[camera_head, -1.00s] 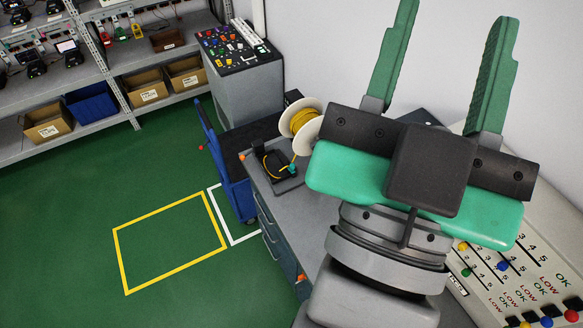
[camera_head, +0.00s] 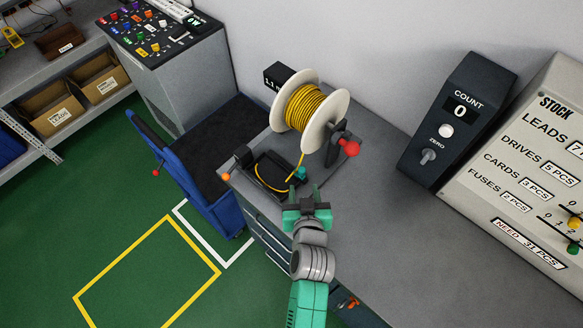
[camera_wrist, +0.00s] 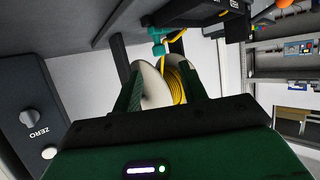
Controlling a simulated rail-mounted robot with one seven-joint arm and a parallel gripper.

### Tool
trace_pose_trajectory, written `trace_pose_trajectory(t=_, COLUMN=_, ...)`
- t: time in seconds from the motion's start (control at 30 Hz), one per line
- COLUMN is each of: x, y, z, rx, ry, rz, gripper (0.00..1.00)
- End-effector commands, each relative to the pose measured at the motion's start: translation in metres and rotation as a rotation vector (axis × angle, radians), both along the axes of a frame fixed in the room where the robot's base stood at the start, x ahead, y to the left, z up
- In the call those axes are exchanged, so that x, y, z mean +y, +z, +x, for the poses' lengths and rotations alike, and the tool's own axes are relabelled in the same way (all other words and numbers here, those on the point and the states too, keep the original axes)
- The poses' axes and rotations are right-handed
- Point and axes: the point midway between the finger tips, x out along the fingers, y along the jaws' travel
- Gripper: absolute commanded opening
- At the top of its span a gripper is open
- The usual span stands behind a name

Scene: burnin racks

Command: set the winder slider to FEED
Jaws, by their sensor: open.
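The winder on the grey bench holds a white spool of yellow wire (camera_head: 304,106) with a red knob (camera_head: 349,147) at its right side. In front of the spool is a dark base (camera_head: 270,176) with wire running over it and a small teal part (camera_head: 300,173). An orange knob (camera_head: 226,176) sits at the base's left end. I cannot read any FEED label. My gripper (camera_head: 308,193) is open and empty, just in front of the teal part. In the wrist view the spool (camera_wrist: 172,82) shows between the fingers, with the teal part (camera_wrist: 158,40) beyond them.
A dark COUNT box (camera_head: 456,122) reading 0, with a ZERO switch, stands right of the winder. A sloped STOCK panel (camera_head: 524,170) is at the far right. A blue cart (camera_head: 205,185) stands left of the bench (camera_head: 365,235), whose top right of my gripper is clear.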

Motion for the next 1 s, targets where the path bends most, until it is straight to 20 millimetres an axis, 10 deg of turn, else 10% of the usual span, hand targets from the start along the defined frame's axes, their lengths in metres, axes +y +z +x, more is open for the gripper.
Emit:
trace_pose_trajectory(t=0.4, x=0.007, y=-0.025, z=0.063, rx=-0.002, ry=0.0, rz=0.001, gripper=0.42)
trace_pose_trajectory(t=0.77, x=0.008, y=-0.027, z=0.071, rx=-0.002, ry=0.0, rz=0.0, gripper=0.42)
trace_pose_trajectory(t=1.0, x=0.008, y=-0.027, z=0.071, rx=-0.002, ry=0.0, rz=0.0, gripper=0.0)
